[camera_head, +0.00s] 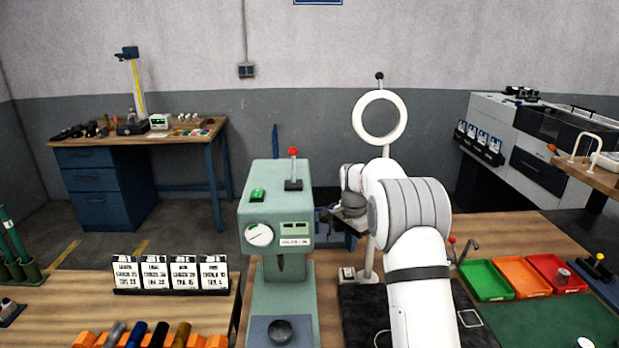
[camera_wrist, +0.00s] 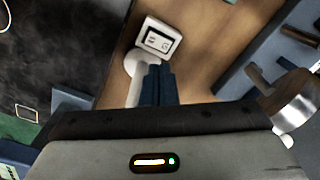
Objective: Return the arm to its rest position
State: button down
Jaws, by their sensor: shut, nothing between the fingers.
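My gripper (camera_wrist: 158,84) shows in the wrist view as two dark blue fingers pressed together, with nothing between them. In the head view my white and grey arm (camera_head: 415,255) reaches forward from the lower right and bends left at the wrist. The wrist is to the right of the green press (camera_head: 275,205), and the fingers are not clear there. In the wrist view the fingers point toward the white base (camera_wrist: 158,40) of the ring lamp. I cannot tell whether they touch it.
The ring lamp (camera_head: 380,118) stands behind my arm. Green (camera_head: 487,281), orange (camera_head: 523,278) and red (camera_head: 556,274) trays are at right. Label cards (camera_head: 170,274) and a tool rack (camera_head: 88,340) are at left. A metal cylinder (camera_wrist: 292,98) is right of the fingers.

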jog(key=s+r+n+t, duration=0.1)
jog(key=s+r+n, duration=0.2)
jog(key=s+r, duration=0.45)
jog(key=s+r+n+t, duration=0.1)
jog(key=s+r+n, duration=0.3)
jog(key=s, duration=0.7)
jog(key=s+f+n+t+b, duration=0.1)
jog(key=s+n, duration=0.3)
jog(key=s, duration=1.9)
jog(key=shift+a+f+n, duration=0.2)
jog(key=shift+f+n, duration=0.1)
